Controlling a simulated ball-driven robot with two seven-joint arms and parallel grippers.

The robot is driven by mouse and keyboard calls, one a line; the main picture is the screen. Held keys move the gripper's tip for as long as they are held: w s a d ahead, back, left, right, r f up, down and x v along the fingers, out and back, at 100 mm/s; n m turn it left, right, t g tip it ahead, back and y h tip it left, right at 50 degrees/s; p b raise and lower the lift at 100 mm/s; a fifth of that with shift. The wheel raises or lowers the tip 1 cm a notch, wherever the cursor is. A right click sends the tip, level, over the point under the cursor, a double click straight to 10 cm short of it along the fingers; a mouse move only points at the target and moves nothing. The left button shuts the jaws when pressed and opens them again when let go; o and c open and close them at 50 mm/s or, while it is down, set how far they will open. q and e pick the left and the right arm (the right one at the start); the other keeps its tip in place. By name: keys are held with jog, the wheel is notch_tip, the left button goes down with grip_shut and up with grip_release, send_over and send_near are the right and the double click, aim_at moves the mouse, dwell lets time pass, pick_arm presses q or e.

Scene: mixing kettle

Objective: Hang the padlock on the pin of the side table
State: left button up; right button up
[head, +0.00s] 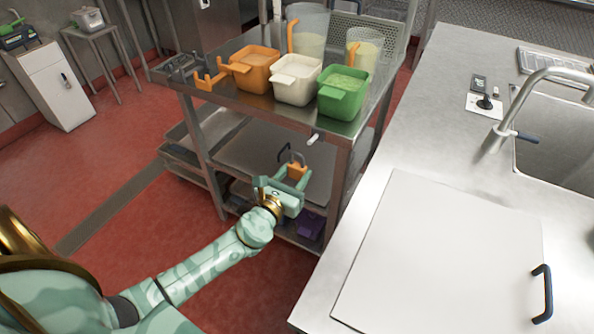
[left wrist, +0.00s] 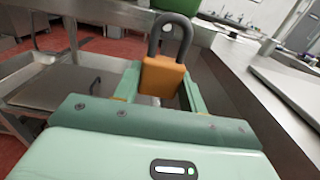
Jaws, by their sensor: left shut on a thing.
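My left gripper (head: 292,180) is shut on the orange padlock body (head: 297,171), with the dark grey shackle pointing up. In the left wrist view the padlock (left wrist: 162,76) sits between the two green fingers of the gripper (left wrist: 160,88). The metal side table (head: 230,103) has a short pin with a pale tip (head: 313,138) on its front edge. In the head view the shackle is below and left of the pin. In the left wrist view a pale spot, probably the pin tip (left wrist: 168,28), shows within the shackle's outline. I cannot tell whether the pin is through it.
Orange (head: 253,70), white (head: 296,80) and green (head: 342,92) containers and clear jugs stand on the side table's top. A counter with a white board (head: 440,265) and a sink (head: 560,140) lies close on the right. Red floor is free on the left.

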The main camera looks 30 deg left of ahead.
pick_arm(q)
jog(key=shift+w+a+b, duration=0.15)
jog(key=shift+w+b, duration=0.15)
jog(key=shift+w, duration=2.2)
pick_arm(e)
jog(key=shift+s+f, duration=0.15)
jog(key=shift+f, duration=0.15)
pick_arm(q)
jog(key=shift+w, duration=0.1)
jog(key=shift+w, duration=0.15)
pick_arm(e)
jog(key=shift+f, duration=0.1)
pick_arm(q)
jog(key=shift+w+a+b, duration=0.1)
jog(key=shift+w+b, duration=0.4)
jog(key=shift+w, duration=1.05)
pick_arm(e)
jog(key=shift+s+f, duration=0.25)
jog(key=shift+f, duration=0.1)
pick_arm(q)
jog(key=shift+w+f+b, duration=0.35)
jog(key=shift+f+b, duration=0.25)
jog(key=shift+b, duration=0.05)
pick_arm(e)
jog(key=shift+s+f, duration=0.25)
jog(key=shift+f, duration=0.35)
pick_arm(q)
jog(key=o, duration=1.6)
jog(key=shift+c, duration=0.2)
